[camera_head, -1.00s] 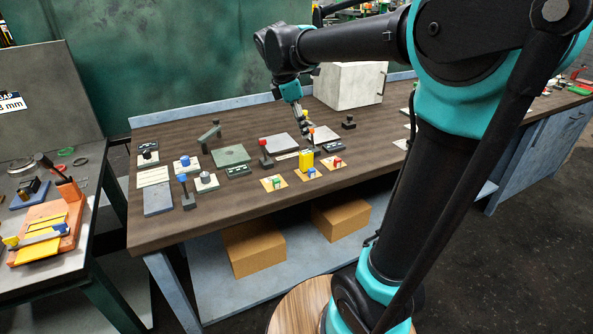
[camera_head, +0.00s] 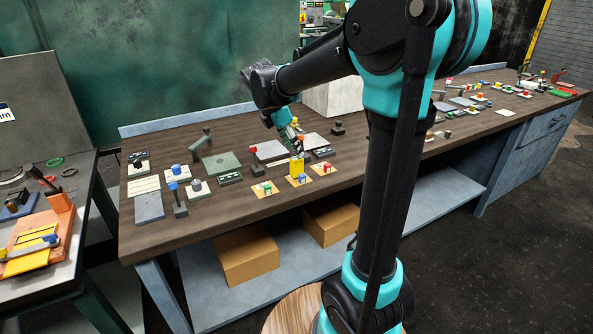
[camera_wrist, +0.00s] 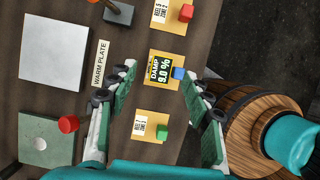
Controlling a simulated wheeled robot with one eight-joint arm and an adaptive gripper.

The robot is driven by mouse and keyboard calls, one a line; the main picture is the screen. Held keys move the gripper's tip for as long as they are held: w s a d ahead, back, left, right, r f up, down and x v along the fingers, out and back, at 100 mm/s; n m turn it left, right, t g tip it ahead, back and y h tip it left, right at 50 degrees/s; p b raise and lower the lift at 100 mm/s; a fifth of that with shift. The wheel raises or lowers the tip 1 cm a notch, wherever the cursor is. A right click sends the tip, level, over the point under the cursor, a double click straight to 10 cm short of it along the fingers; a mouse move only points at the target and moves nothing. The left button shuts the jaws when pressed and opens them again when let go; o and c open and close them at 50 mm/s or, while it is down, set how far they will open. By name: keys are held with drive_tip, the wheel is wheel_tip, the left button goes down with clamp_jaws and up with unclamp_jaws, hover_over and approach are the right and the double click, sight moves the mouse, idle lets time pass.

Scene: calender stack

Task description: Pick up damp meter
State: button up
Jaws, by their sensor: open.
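The damp meter (camera_head: 296,169) is a small yellow block near the front edge of the long brown workbench (camera_head: 215,228). In the wrist view, the damp meter (camera_wrist: 157,71) shows a dark display reading "DAMP 9.0 %". A blue knob (camera_wrist: 179,73) is right beside it, over a pale yellow card. My gripper (camera_head: 296,148) is just above and behind the meter in the head view. In the wrist view, my gripper (camera_wrist: 160,76) is open, with one green-padded finger on each side of the meter. Neither finger clearly touches it.
Cards with a red knob (camera_wrist: 186,12) and a green knob (camera_wrist: 162,132) flank the meter. A "WARM PLATE" label (camera_wrist: 101,64), a light square plate (camera_wrist: 55,52) and a red-knobbed post (camera_wrist: 68,124) lie to the left. A big pale block (camera_head: 333,98) stands behind.

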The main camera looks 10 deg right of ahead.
sight(296, 158)
drive_tip(key=shift+s+a+x, duration=0.1)
drive_tip(key=shift+a+x, duration=0.05)
drive_tip(key=shift+x, duration=1.25)
drive_tip(key=shift+s+a+x, duration=0.1)
drive_tip(key=shift+s+x, duration=0.05)
drive_tip(key=shift+x, duration=1.3)
drive_tip(key=shift+f, duration=0.1)
drive_tip(key=shift+c, duration=0.6)
clamp_jaws()
